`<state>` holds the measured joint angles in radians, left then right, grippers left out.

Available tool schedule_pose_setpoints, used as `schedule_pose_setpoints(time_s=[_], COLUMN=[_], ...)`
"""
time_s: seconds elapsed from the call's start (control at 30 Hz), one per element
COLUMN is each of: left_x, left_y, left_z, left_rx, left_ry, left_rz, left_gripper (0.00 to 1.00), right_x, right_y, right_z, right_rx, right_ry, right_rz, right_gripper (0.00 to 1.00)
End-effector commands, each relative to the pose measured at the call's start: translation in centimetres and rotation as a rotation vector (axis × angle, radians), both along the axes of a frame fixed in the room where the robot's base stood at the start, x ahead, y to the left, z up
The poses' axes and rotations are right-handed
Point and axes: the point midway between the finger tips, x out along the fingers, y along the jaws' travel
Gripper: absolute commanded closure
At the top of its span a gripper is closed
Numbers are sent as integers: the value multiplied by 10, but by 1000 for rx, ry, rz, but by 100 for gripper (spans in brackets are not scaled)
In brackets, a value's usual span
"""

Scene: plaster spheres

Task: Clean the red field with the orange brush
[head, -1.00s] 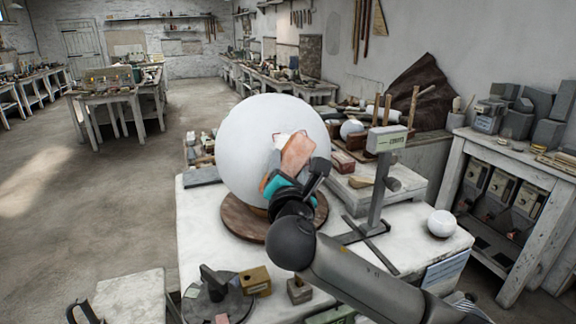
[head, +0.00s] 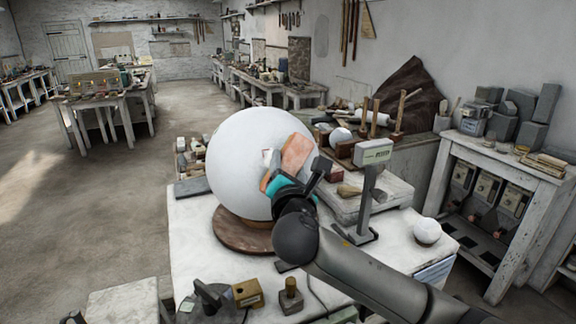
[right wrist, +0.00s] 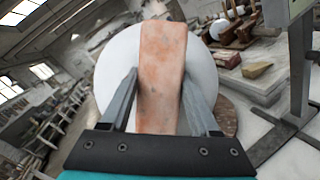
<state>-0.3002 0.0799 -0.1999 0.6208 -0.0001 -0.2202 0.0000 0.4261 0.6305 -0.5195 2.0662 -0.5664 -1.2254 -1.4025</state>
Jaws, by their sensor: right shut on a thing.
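A large white plaster sphere (head: 235,165) rests on a round brown wooden base on the white table. My right gripper (head: 287,178) is in front of the sphere's right side, shut on an orange-pink block-like brush (head: 297,152). In the right wrist view the brush (right wrist: 161,75) stands between the two fingers, with the sphere (right wrist: 117,70) behind it. I cannot tell whether it touches the sphere. A small pale patch shows beside the brush. No red field can be made out. A dark shape, seemingly my left gripper (head: 75,318), is cut off at the bottom edge.
A grey stand with a display head (head: 374,152) rises right of the sphere. A small white ball (head: 427,231) is near the table's right corner. A yellowish block (head: 248,292) and a wooden block with a knob (head: 291,297) sit at the front.

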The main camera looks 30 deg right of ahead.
Motion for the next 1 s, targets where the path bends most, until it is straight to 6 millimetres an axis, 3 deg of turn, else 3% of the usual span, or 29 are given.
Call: schedule_pose_setpoints(time_s=[0.73, 1.0], left_x=[0, 0], left_y=[0, 0], left_z=[-11, -10], left_rx=[0, 0], left_ry=[0, 1], left_rz=[0, 0], left_gripper=[33, 33], right_x=[-6, -6], right_y=[27, 28], right_z=[-30, -31], right_rx=[1, 1], right_ry=[0, 0], right_rz=[1, 0], right_gripper=[100, 100])
